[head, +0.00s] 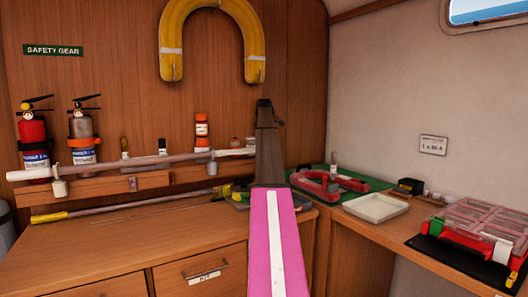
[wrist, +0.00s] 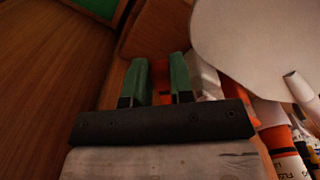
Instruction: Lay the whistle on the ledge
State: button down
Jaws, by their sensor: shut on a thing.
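My gripper (wrist: 160,72) shows in the wrist view as two green fingers with a gap between them. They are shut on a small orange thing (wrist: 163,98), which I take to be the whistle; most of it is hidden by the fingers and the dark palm. In the head view my pink and dark grey arm hides the gripper and whistle. The wooden ledge (head: 108,186) runs along the back wall at left, above the counter. I cannot tell from these views how far the whistle is from the ledge.
A white rail (head: 120,166) runs in front of the ledge. Fire extinguishers (head: 33,145) and an orange-and-white bottle (head: 202,131) stand along the wall. A large pale shape (wrist: 250,40) is close to the fingers' right. A white tray (head: 375,208) sits on the right counter.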

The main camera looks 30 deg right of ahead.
jog(key=f, duration=0.5)
jog(key=shift+s+f, duration=0.25)
jog(key=shift+f, duration=0.05)
jog(key=shift+w+f, duration=0.25)
jog(key=shift+f, duration=0.1)
jog(key=shift+f, duration=0.1)
jog(key=c, duration=1.3)
grip_release()
jog(key=shift+o, duration=0.2)
notch_tip(320, 180, up, 11)
jog(key=shift+f, duration=0.1)
jog(key=shift+r, duration=0.7)
